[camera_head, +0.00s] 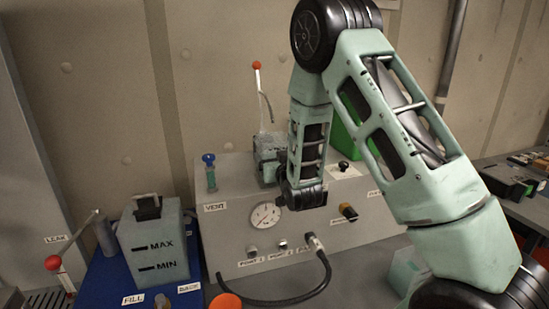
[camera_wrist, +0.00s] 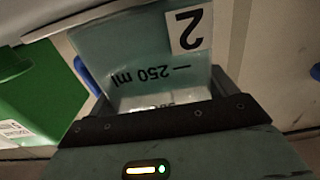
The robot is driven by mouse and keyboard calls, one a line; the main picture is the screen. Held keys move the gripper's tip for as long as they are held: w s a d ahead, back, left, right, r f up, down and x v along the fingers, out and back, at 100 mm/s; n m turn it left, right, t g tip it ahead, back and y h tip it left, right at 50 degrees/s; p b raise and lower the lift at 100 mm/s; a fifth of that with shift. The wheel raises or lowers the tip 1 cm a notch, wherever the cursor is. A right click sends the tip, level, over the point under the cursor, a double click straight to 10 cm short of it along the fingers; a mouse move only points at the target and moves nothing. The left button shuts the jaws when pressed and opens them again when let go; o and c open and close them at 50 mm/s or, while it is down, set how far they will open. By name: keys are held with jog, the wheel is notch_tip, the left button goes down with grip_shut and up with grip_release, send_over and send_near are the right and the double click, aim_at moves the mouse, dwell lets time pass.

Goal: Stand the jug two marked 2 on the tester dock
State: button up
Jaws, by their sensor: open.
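The jug marked 2 (camera_wrist: 125,48) fills the upper middle of the wrist view, pale blue-green and see-through. Its "2" label and "250 ml" mark appear upside down in that view. My gripper (camera_wrist: 160,108) is open with the jug directly in front of it, close to the jaws. I cannot tell whether the jaws touch the jug. In the head view my arm hides jug two, and the hand is mostly hidden behind the arm's lower links. I cannot pick out the tester dock for certain.
A grey sloped panel has a gauge (camera_head: 265,216), knobs and a black hose (camera_head: 290,300). A MAX/MIN tank (camera_head: 155,245) stands on a blue base at left. A green bin (camera_wrist: 38,88) is beside the jug. A pale container (camera_head: 403,270) stands at lower right.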

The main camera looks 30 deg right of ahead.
jog(key=shift+o, duration=1.1)
jog(key=shift+s+r, duration=0.1)
jog(key=shift+r, duration=0.05)
jog(key=p+v, duration=0.7)
jog(key=v, duration=0.5)
jog(key=shift+p, duration=0.35)
jog(key=shift+r, duration=0.1)
